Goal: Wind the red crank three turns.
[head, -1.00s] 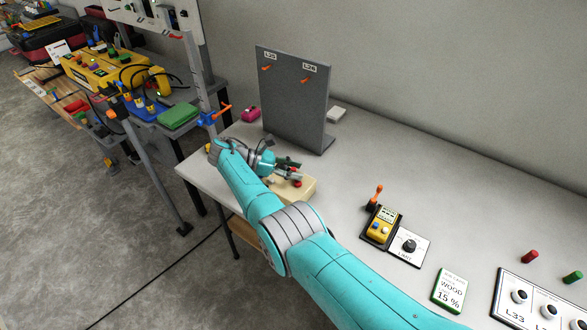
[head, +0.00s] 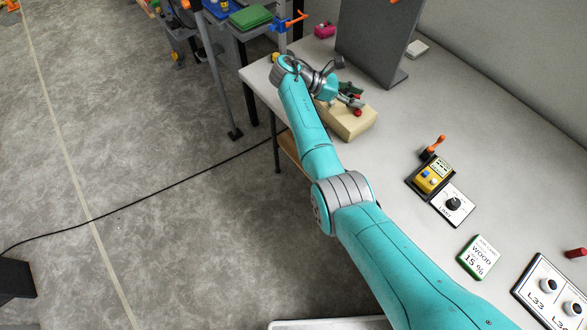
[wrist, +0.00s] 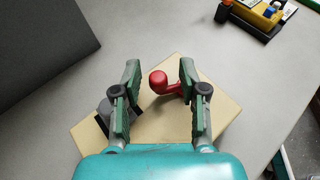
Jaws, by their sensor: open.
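The red crank (wrist: 159,82) stands on a beige wooden block (wrist: 165,132) on the grey table. In the wrist view its round knob lies between my two open fingers, with its red arm running toward the right finger. I cannot tell whether that finger touches it. My gripper (wrist: 158,78) is open around the knob. In the head view my gripper (head: 356,101) is over the block (head: 350,122), and a bit of the red crank (head: 358,113) shows beside the fingers. A dark part of the block's fitting (wrist: 103,117) is partly hidden behind the left finger.
A dark upright panel (head: 377,45) stands just behind the block. A yellow meter (head: 433,175), an orange-handled lever (head: 434,145), a dial plate (head: 453,204) and a green-edged card (head: 478,257) lie to the right. The table between block and meter is clear.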

